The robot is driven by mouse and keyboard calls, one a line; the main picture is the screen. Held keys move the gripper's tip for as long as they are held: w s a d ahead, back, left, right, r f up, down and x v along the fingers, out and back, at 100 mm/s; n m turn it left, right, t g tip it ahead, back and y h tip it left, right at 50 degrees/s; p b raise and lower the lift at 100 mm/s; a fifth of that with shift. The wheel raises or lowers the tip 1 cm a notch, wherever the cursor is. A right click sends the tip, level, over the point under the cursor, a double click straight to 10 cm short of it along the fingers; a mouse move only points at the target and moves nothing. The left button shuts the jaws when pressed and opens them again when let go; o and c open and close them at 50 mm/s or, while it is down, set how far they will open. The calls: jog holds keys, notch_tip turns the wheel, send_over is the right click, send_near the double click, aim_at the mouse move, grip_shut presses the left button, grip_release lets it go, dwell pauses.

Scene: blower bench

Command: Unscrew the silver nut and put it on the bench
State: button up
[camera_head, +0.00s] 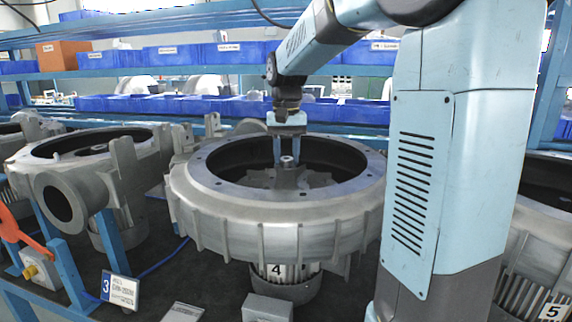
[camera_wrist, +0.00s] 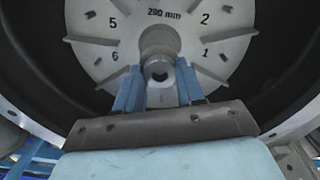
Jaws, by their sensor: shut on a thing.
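The silver nut (camera_wrist: 158,70) sits at the hub in the middle of the grey impeller disc (camera_wrist: 108,28), which carries printed numbers and short vanes. In the head view the nut (camera_head: 288,160) shows small between the fingertips, inside the open round blower housing (camera_head: 215,182) marked 4. My gripper (camera_head: 288,158) points down into this housing. In the wrist view its two blue fingers (camera_wrist: 158,82) are shut on the nut, one on each side. The nut is at or just above the hub; I cannot tell whether its thread is still engaged.
The housing's raised rim surrounds my gripper. Another blower (camera_head: 85,150) stands on the left, and one marked 5 (camera_head: 535,250) on the right. Blue bins (camera_head: 175,108) line the shelves behind. A sign marked 3 (camera_head: 119,290) stands on the dark bench at the front left.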

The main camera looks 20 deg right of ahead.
jog(key=shift+r, duration=0.75)
dwell(0.4)
jog(key=shift+r, duration=1.25)
